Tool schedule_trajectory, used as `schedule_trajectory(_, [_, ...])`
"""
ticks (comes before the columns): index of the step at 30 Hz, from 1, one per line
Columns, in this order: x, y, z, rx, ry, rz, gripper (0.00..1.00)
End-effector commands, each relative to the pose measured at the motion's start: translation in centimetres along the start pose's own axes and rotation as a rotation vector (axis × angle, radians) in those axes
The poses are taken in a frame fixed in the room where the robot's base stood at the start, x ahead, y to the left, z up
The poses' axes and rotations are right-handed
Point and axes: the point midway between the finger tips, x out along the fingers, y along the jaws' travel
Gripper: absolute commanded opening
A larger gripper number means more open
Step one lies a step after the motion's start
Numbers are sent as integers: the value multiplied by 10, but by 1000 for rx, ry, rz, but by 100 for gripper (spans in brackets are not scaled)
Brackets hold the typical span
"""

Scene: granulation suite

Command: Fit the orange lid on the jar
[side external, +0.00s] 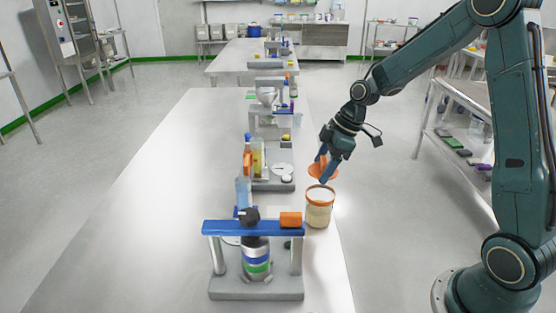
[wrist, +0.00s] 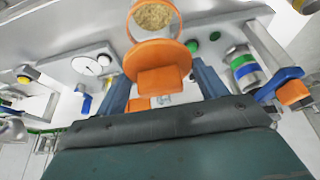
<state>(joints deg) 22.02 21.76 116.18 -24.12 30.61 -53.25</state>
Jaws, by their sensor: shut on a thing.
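The jar (side external: 319,211) stands upright near the right edge of the long table, with pale contents and an orange band at its rim. In the wrist view the open jar (wrist: 154,15) shows tan granules inside an orange ring, at the top of the picture. My gripper (side external: 323,168) is shut on the orange lid (side external: 325,173) and holds it above the jar, apart from it. In the wrist view the lid (wrist: 152,54) is a disc with a square block between my blue fingers (wrist: 164,80). It overlaps the jar's near edge in that view.
A press-like stand with a blue crossbar (side external: 250,228) stands in front of the jar, close to its left. A scale (side external: 282,170), bottles (side external: 257,160) and other equipment line the table behind. The table's left half (side external: 150,200) is clear.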

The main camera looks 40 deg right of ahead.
Motion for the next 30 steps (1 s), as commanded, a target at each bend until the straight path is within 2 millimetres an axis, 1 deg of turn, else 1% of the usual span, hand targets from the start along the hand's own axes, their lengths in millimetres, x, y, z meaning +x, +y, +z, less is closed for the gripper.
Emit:
schedule_trajectory(11, [6,0,2,0,0,-1,49])
schedule_trajectory(30, [40,0,16,0,-1,-2,49])
